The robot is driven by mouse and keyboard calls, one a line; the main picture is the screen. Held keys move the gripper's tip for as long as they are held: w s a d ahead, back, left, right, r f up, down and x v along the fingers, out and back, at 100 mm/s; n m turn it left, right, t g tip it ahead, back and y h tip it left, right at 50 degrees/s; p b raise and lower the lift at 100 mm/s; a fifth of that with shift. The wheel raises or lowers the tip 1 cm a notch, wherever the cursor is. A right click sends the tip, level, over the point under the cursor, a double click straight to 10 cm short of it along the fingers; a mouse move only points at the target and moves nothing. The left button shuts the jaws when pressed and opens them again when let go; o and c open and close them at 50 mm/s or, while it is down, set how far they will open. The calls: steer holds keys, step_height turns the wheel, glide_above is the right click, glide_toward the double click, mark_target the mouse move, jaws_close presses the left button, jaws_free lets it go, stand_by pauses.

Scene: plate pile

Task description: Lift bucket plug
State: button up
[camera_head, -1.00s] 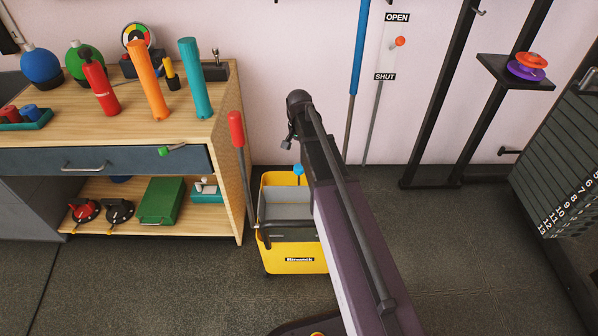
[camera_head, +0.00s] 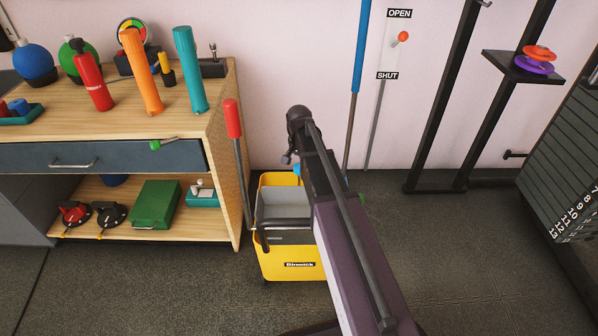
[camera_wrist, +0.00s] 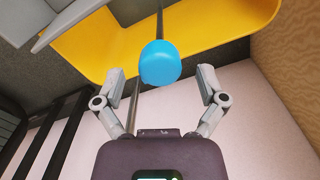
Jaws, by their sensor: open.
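The yellow mop bucket (camera_head: 291,262) stands on the floor right of the wooden cabinet, and its rim (camera_wrist: 200,35) fills the top of the wrist view. The blue knob of the plug (camera_wrist: 160,62) sits on a thin dark rod by the bucket's rim. In the head view the knob (camera_head: 297,169) is mostly hidden behind my arm. My gripper (camera_wrist: 162,80) is open, with one finger on each side of the knob and a gap showing on both sides. The knob's lower end lies near the fingertips. The plug's bottom is hidden.
A red-handled lever (camera_head: 233,120) rises at the bucket's left side. A blue-handled pole (camera_head: 359,50) leans on the wall behind. The wooden cabinet (camera_head: 222,150) stands close on the left. Floor to the right of my arm is clear.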

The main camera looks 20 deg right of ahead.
steer(key=shift+f+b, duration=0.4)
steer(key=shift+f, duration=0.2)
jaws_close()
steer(key=shift+r+p, duration=1.9)
steer(key=shift+p, duration=0.1)
jaws_free()
steer(key=shift+f, duration=0.1)
